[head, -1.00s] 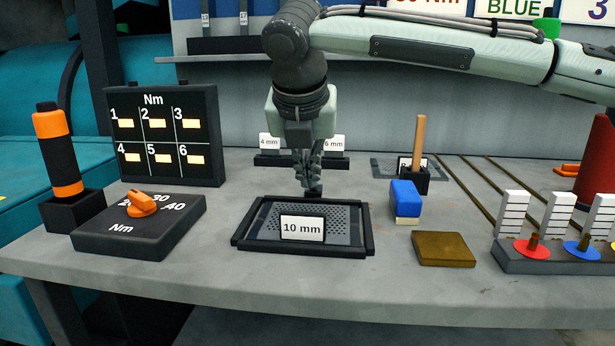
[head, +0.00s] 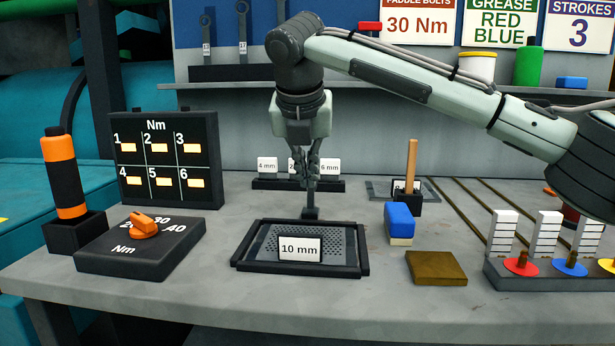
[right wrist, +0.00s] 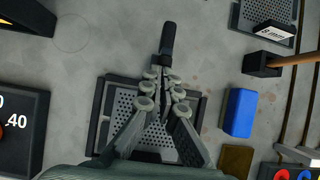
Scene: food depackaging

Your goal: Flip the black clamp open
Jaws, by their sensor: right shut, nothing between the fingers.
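The black clamp (head: 310,212) stands at the back edge of a black-framed perforated tray (head: 240,258). In the right wrist view its black lever (right wrist: 168,38) points away from the tray, out past the back edge. My right gripper (head: 313,180) is directly above the clamp, pointing down, with its fingers closed together and empty. In the right wrist view the fingertips (right wrist: 163,80) overlap the near end of the lever and partly hide the clamp's base; I cannot tell whether they touch it. My left gripper is not in view.
A 10 mm label (head: 299,249) stands on the tray. A dial box (head: 125,262) is to the left. A blue block (head: 399,215), a brown pad (head: 436,268) and a holder with a wooden handle (head: 411,170) are to the right. Labelled stands (head: 268,184) are behind.

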